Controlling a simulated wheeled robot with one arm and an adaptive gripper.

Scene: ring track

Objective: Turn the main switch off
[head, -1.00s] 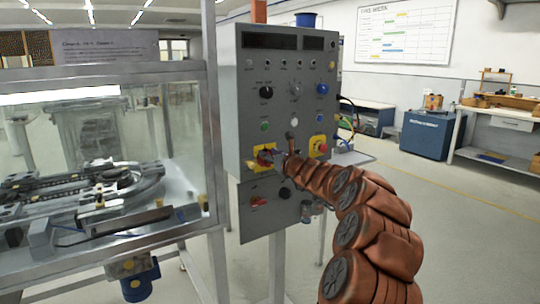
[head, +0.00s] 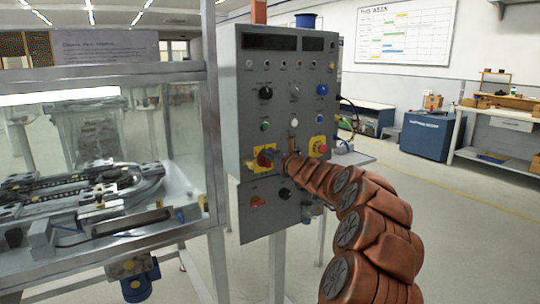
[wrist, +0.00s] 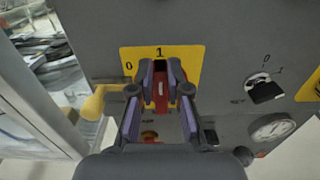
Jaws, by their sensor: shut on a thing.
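The main switch (head: 265,159) is a red handle on a yellow plate, low on the left of the grey control panel (head: 284,100). In the wrist view, the plate (wrist: 128,55) is marked 0 at its left and 1 at its top. The red handle (wrist: 161,91) stands upright in that view, in line with the 1. My gripper (wrist: 161,88) is shut on the handle, one finger on each side, and hides part of it. In the head view my gripper (head: 279,159) reaches the switch from the right.
A red stop button (head: 318,147) on yellow sits right of the switch. Another red switch (head: 258,202) is below. A black-handled switch (wrist: 265,90) and a gauge (wrist: 272,127) are near my gripper. The glass-walled ring track (head: 100,190) stands left. Floor at right is open.

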